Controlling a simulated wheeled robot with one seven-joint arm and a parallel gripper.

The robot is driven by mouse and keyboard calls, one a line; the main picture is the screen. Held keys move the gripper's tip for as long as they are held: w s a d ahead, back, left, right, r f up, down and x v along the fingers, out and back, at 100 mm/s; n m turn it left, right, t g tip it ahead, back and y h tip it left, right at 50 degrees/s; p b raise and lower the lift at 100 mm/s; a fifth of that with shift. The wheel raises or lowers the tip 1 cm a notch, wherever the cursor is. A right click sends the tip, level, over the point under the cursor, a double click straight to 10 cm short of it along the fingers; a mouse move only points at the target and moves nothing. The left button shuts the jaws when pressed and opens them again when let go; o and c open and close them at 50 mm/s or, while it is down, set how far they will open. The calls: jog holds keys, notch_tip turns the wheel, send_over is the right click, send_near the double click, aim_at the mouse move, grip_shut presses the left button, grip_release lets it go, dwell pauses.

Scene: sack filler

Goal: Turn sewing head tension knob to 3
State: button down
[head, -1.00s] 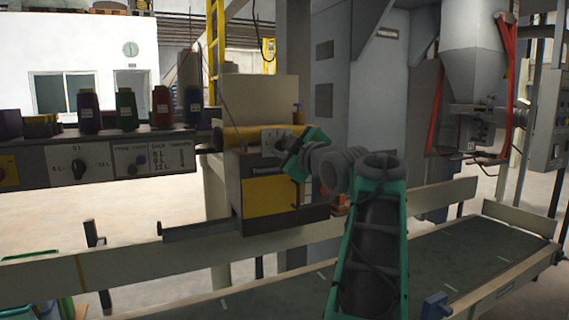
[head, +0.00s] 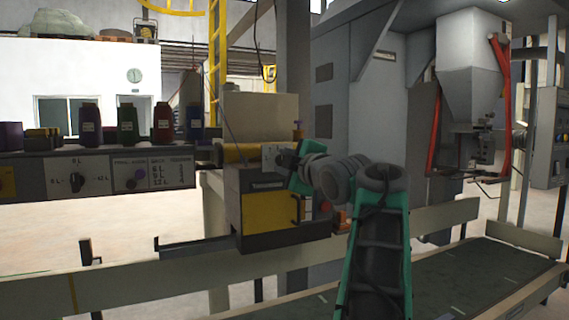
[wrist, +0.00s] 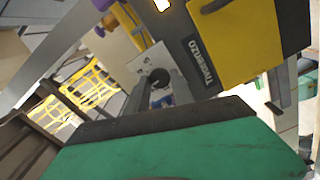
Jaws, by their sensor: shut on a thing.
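The sewing head (head: 270,208) is a dark box with a yellow front cover, in the middle of the head view. Its small pale dial plate (head: 270,152) sits at its upper right. In the wrist view the plate (wrist: 145,62) carries a round black tension knob (wrist: 160,76). My gripper (head: 284,159) is at the plate, shut on the knob; its green body hides most of the knob in the head view. In the wrist view, grey fingers reach up to the knob from behind the green body. The dial's marks are too small to read.
A control panel (head: 120,178) with knobs stands at left, with several thread cones (head: 127,124) above it. A conveyor (head: 475,285) with pale side rails runs below my arm. A hopper (head: 470,80) with red bars hangs at the right.

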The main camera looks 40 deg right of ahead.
jog(key=c, duration=1.1)
grip_release()
jog(key=v, duration=0.7)
jog(key=shift+s+a, duration=0.15)
jog(key=shift+s, duration=0.25)
jog(key=shift+r, duration=0.1)
